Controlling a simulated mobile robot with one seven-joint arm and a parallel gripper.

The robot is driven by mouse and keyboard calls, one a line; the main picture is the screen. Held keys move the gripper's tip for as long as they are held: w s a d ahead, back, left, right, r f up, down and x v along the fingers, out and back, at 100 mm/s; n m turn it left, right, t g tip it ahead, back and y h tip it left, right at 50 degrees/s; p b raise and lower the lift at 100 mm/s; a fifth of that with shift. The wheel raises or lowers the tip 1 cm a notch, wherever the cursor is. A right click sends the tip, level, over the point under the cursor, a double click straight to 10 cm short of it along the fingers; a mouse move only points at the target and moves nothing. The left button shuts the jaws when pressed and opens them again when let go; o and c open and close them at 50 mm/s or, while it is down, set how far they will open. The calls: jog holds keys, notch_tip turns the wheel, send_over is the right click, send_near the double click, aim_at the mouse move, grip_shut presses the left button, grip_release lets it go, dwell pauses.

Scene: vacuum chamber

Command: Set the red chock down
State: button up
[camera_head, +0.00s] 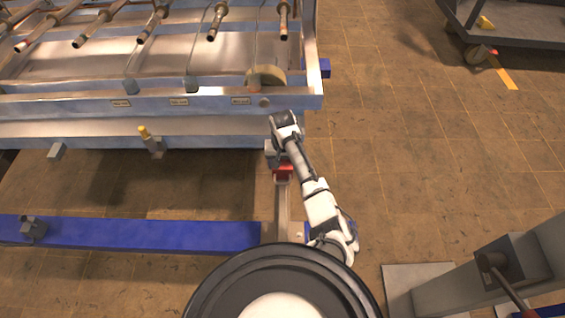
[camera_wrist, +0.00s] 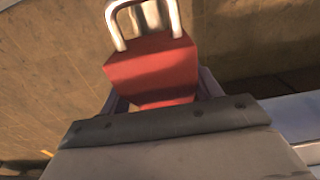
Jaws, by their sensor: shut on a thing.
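The red chock (camera_wrist: 152,72) is a red block with a pale metal loop handle on top. It fills the upper middle of the wrist view, between the fingers of my gripper (camera_wrist: 160,98), which is shut on it. In the head view the red chock (camera_head: 284,171) shows as a small red patch just below my gripper (camera_head: 277,158), partly covered by it. It is beside the front right corner of the metal frame. I cannot tell whether its underside touches anything.
A large metal frame (camera_head: 200,128) with copper-ended pipes fills the upper left. A blue floor beam (camera_head: 140,233) runs across the lower left. A dark wheeled cart (camera_head: 515,38) stands at the upper right. Grey metal structure (camera_head: 445,285) is at the lower right. Tiled floor right of my arm is clear.

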jog(key=o, duration=1.3)
jog(key=shift+f, duration=0.1)
jog(key=shift+c, duration=0.2)
